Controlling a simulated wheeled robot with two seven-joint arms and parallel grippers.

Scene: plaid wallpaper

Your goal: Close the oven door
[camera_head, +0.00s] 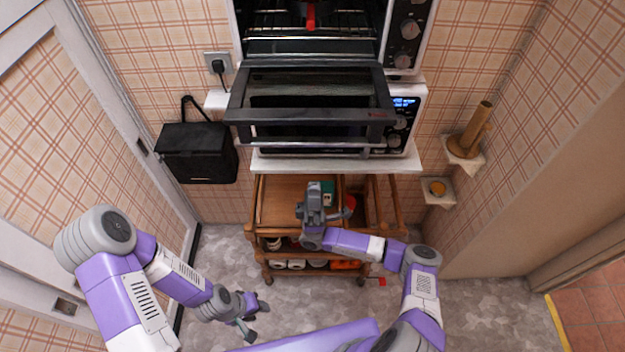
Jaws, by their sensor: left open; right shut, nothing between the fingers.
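The upper oven (393,40) stands on a wall shelf. Its door (312,95) is folded down and open, sticking out in front of a second appliance below. The oven inside shows with wire racks. My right gripper (314,188) is shut and empty, below the open door and over the wooden cart, apart from the door. My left gripper (246,330) is open and empty, low over the grey floor at the lower left of centre.
A second appliance (405,104) with a blue display sits on the lower white shelf (335,163). A wooden cart (285,205) with several items stands beneath. A black box (197,155) hangs at left. Small wall shelves at right hold a brown wooden object (472,135) and a small bowl (438,188).

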